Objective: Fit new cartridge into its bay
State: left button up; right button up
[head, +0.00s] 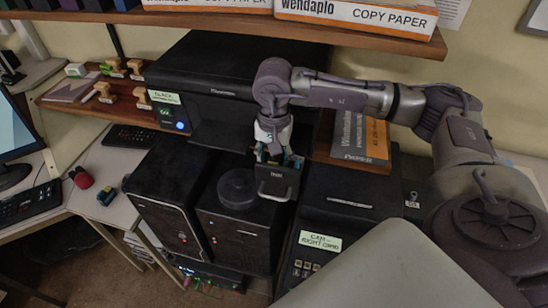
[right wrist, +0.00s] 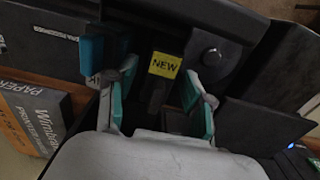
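A dark cartridge (head: 277,184) with a handle-like top stands near the right edge of a black tower's top, between the two printers. In the right wrist view a yellow NEW label (right wrist: 165,65) shows on it. My right gripper (head: 276,157) is directly above the cartridge. Its teal-padded fingers (right wrist: 158,92) are apart on either side of a narrow dark part below the label, with gaps visible. The black back printer (head: 225,85) has a green label and a blue light. My left gripper is not in view.
A round black object (head: 237,188) lies on the tower beside the cartridge. An orange-and-grey paper box (head: 361,135) stands right of my gripper. A shelf (head: 330,33) with copy paper overhangs the back printer. Stamps (head: 115,80) sit on a wooden shelf at left.

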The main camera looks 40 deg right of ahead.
jog(key=shift+r+p, duration=0.7)
jog(key=shift+p, duration=0.15)
notch_tip(320, 180, up, 12)
jog(key=b, duration=0.3)
jog(key=shift+f, duration=0.1)
